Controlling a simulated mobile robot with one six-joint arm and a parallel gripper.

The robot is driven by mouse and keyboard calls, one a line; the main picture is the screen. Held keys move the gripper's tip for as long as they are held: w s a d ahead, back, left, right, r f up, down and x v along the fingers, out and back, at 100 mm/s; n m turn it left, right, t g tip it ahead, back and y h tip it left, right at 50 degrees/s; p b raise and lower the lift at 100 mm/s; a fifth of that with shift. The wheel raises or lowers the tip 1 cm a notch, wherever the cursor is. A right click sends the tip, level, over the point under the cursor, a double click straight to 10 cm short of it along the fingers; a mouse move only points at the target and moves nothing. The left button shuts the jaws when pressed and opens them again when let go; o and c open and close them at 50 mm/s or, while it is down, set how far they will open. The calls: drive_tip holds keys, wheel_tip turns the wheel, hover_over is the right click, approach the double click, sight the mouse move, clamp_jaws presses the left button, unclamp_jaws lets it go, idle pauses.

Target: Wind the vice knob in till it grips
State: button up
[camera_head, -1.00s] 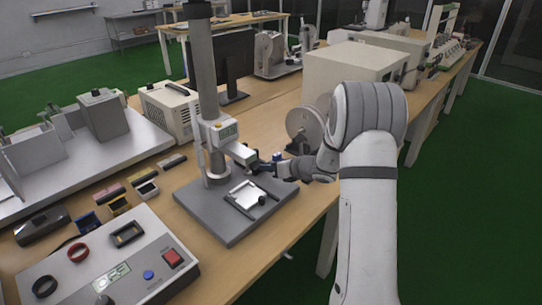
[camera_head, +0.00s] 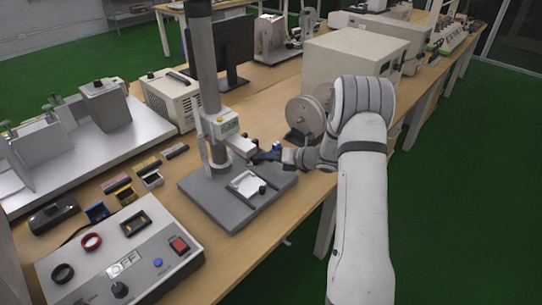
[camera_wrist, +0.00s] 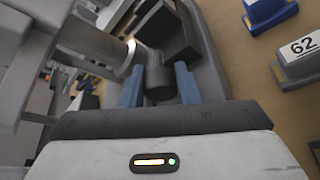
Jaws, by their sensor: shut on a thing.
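A pale metal cylinder lies just left of the knob. The knob is too small and covered there to make out. The vice's jaw gap cannot be seen.
A white plate (camera_head: 249,184) with a small black knob (camera_head: 262,190) lies on the base below my gripper. A reel (camera_head: 304,118) stands behind my wrist. A control box (camera_head: 135,262) is at the front left. Blue-and-grey labelled blocks (camera_wrist: 300,55) lie at the wrist view's right.

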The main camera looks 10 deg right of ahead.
drive_tip(key=shift+r, duration=0.1)
drive_tip(key=o, duration=1)
drive_tip(key=shift+c, duration=0.2)
drive_tip(key=v, duration=0.7)
drive_tip(key=shift+s+d, duration=0.15)
drive_tip(key=shift+d, duration=0.15)
